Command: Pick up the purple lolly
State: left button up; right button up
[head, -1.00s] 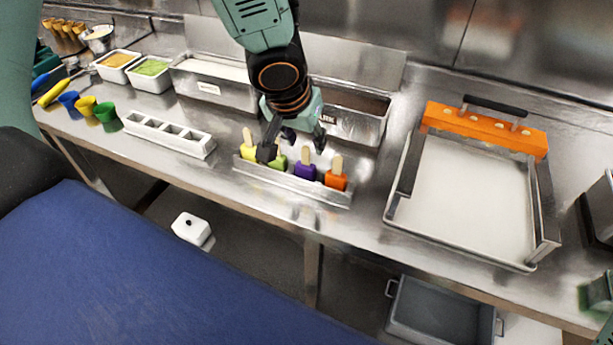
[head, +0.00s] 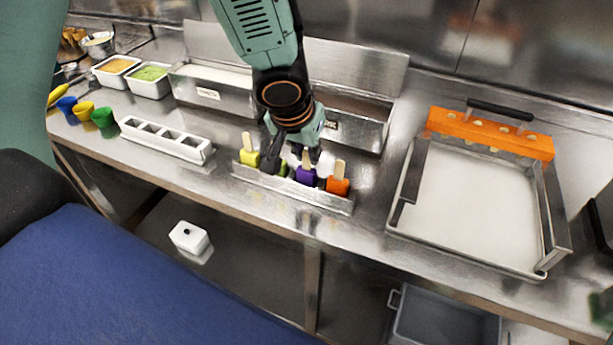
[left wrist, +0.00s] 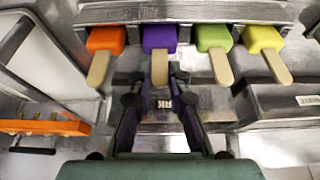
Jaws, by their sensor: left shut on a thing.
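The purple lolly (head: 306,175) stands stick up in a narrow metal rack (head: 285,186), between the green lolly (head: 281,169) and the orange lolly (head: 338,185). A yellow lolly (head: 249,157) is at the rack's left end. My left gripper (head: 292,163) is down at the rack and covers part of the green lolly and the purple stick. In the left wrist view the purple lolly (left wrist: 159,37) has its pale stick between the fingers of my left gripper (left wrist: 159,88), which is shut on it. My right gripper is not clearly visible.
A white holder with square slots (head: 165,139) stands left of the rack. An open steel bin (head: 355,125) is close behind it. A framed tray (head: 480,215) with an orange bar (head: 488,133) lies to the right. Bare counter separates rack and tray.

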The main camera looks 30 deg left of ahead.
pick_arm(q)
jog(key=shift+c, duration=0.7)
jog(key=shift+s+d, duration=0.1)
grip_shut()
jog(key=shift+r, duration=0.1)
jog(key=shift+r+p, duration=0.55)
jog(key=shift+p, duration=0.1)
notch_tip(320, 180, up, 7)
jog(key=p, duration=0.6)
jog(key=shift+f, duration=0.1)
notch_tip(320, 180, up, 9)
jog(key=p, duration=0.6)
